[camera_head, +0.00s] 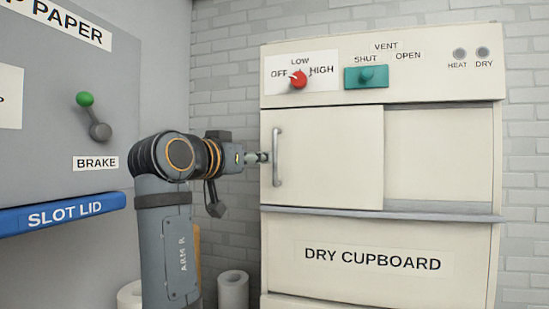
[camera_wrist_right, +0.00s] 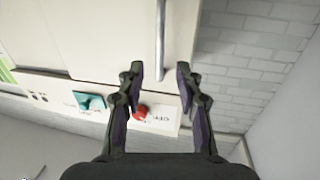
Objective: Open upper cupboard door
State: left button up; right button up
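The cream cupboard's upper door (camera_head: 335,158) is a flat panel over the left half of the upper bay. It has a vertical grey bar handle (camera_head: 278,157) near its left edge. The handle also shows in the right wrist view (camera_wrist_right: 160,40). My right gripper (camera_head: 264,157) is beside the handle, at its left in the head view. In the wrist view its two fingers (camera_wrist_right: 160,72) are apart, with the handle's end showing between their tips. I cannot tell whether either finger touches it. My left gripper is not in view.
Above the door are a red knob (camera_head: 298,79), a teal vent slider (camera_head: 366,77) and two round lamps. A grey ledge (camera_head: 430,214) runs below the door. At left is a grey panel with a green-tipped brake lever (camera_head: 88,105) and a blue slot lid (camera_head: 60,213).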

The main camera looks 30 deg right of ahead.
aim_at(274, 157)
jog(key=p+x, duration=0.9)
jog(key=x, duration=0.1)
jog(key=shift+w+d, duration=0.2)
jog(key=shift+d, duration=0.05)
jog(key=shift+s+a, duration=0.15)
jog(key=shift+s, duration=0.05)
jog(key=shift+w, duration=0.1)
grip_shut()
